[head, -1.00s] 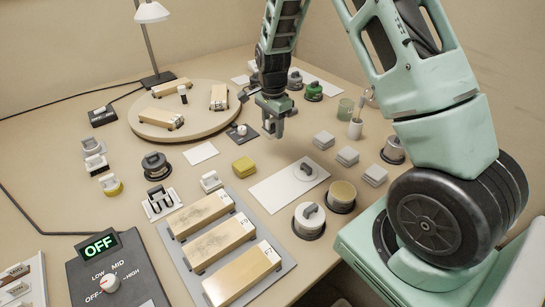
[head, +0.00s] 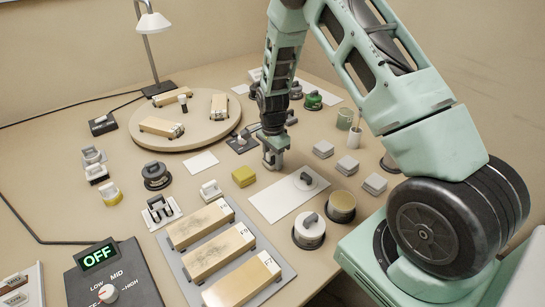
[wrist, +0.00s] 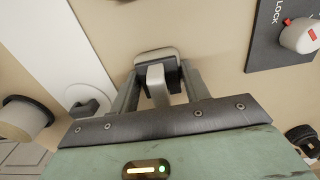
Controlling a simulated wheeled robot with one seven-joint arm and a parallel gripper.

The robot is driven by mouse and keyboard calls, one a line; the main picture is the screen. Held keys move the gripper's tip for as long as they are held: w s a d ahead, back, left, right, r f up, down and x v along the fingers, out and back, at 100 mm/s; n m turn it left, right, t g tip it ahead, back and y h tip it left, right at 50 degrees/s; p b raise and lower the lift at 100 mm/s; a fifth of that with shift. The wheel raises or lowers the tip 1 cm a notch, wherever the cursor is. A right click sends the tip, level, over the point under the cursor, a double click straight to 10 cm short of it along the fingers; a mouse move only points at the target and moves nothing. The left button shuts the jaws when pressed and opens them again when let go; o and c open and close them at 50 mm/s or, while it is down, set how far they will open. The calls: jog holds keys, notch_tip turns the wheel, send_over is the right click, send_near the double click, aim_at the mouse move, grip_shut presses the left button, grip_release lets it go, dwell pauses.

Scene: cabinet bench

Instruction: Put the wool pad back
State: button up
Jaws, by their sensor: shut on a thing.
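My gripper (head: 272,163) is low over the middle of the bench, beside the long white sheet (head: 270,205) and to the right of the yellow block. In the wrist view, its fingers (wrist: 157,92) are shut on the pale upright handle of a handled pad (wrist: 155,54), which I take to be the wool pad. The pad has a pale, rounded oblong base. In the head view the gripper hides most of it. Whether its base touches the bench is unclear. A white round pad with a grey handle (head: 305,180) sits on the sheet.
A yellow block (head: 243,176) and a dark LOCK switch panel (wrist: 278,35) are close to the gripper. Two round pots (head: 308,232) (head: 341,205) stand in front of the sheet. Grey blocks (head: 347,165) are at right. A round turntable (head: 205,133) stands behind.

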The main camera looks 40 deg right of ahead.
jog(key=o, duration=1.1)
jog(key=shift+r, duration=0.1)
notch_tip(320, 180, up, 12)
jog(key=shift+f, duration=0.2)
jog(key=s+a+r+n+y, duration=0.1)
jog(key=s+a+r+n, duration=0.4)
jog(key=a, duration=0.5)
jog(key=s+a+r+n, duration=0.3)
jog(key=s+a+n, duration=0.4)
jog(key=a, duration=0.3)
jog(key=s+a+r+n, duration=0.1)
jog(key=s+a+n, duration=0.2)
jog(key=s+n, duration=0.3)
jog(key=s+a+r+n, duration=0.2)
jog(key=s+n, duration=0.5)
jog(key=s, duration=0.5)
jog(key=shift+s+a, duration=0.4)
jog(key=shift+a, duration=0.25)
